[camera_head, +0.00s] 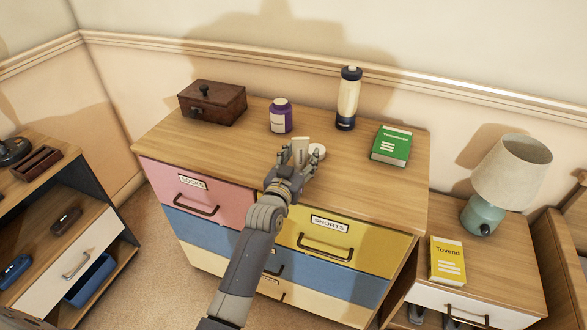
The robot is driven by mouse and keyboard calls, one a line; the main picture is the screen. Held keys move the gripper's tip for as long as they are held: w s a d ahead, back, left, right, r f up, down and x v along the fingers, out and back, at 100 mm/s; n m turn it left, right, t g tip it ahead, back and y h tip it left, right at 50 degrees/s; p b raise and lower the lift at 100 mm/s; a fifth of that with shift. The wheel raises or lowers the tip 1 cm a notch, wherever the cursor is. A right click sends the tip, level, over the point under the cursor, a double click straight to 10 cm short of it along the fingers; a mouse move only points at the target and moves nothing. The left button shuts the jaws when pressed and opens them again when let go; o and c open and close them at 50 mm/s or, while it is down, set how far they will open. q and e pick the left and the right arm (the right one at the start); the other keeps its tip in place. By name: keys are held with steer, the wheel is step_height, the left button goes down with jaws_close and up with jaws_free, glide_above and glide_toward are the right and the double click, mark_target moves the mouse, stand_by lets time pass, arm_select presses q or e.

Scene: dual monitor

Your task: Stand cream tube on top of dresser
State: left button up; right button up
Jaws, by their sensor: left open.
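A small pale cream tube (300,151) stands upright on the wooden top of the dresser (235,150), near the middle. My left gripper (298,163) reaches in from the front, with its fingers open around the tube's lower part. The fingers hide the tube's base, and I cannot tell whether they touch it. My right gripper is not in view.
A small white round item (318,151) is just right of the tube. Behind are a purple jar (281,116) and a tall cream bottle (348,98). A wooden box (212,102) stands left, a green box (391,145) right. The dresser's left front top is clear.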

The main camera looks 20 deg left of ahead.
arm_select(q)
steer(key=s, duration=1.1)
steer(key=shift+s+r, duration=0.25)
steer(key=shift+s, duration=0.15)
steer(key=shift+a, duration=0.1)
